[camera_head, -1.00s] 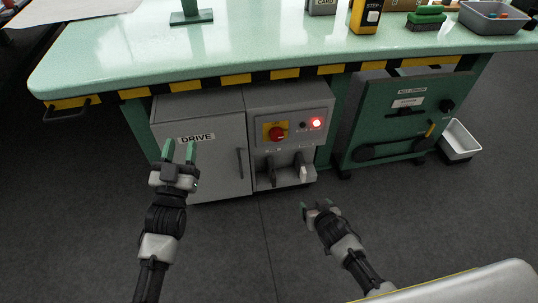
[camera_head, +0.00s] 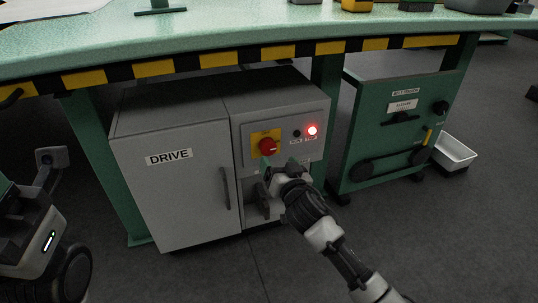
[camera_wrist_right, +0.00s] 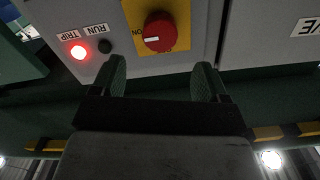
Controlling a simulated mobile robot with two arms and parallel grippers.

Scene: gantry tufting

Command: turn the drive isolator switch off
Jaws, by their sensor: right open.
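The drive isolator switch is a red rotary knob (camera_head: 267,146) on a yellow plate (camera_head: 254,136), on the grey DRIVE cabinet's right-hand panel. In the right wrist view the knob (camera_wrist_right: 158,32) appears upside down, with a white mark on its face and the label ON beside it. My right gripper (camera_head: 264,172) is just below and in front of the knob, apparently not touching it. In the right wrist view its two green fingers (camera_wrist_right: 160,78) are apart and empty, with the knob beyond the gap. My left gripper is not visible; part of my left arm shows at the left edge.
A lit red TRIP lamp (camera_head: 312,131) and a dark RUN lamp (camera_head: 297,134) sit right of the switch. The striped bench edge (camera_head: 220,59) overhangs the cabinet. A DRIVE door (camera_head: 170,190) stands left, a green cabinet (camera_head: 390,140) and white bin (camera_head: 455,153) right.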

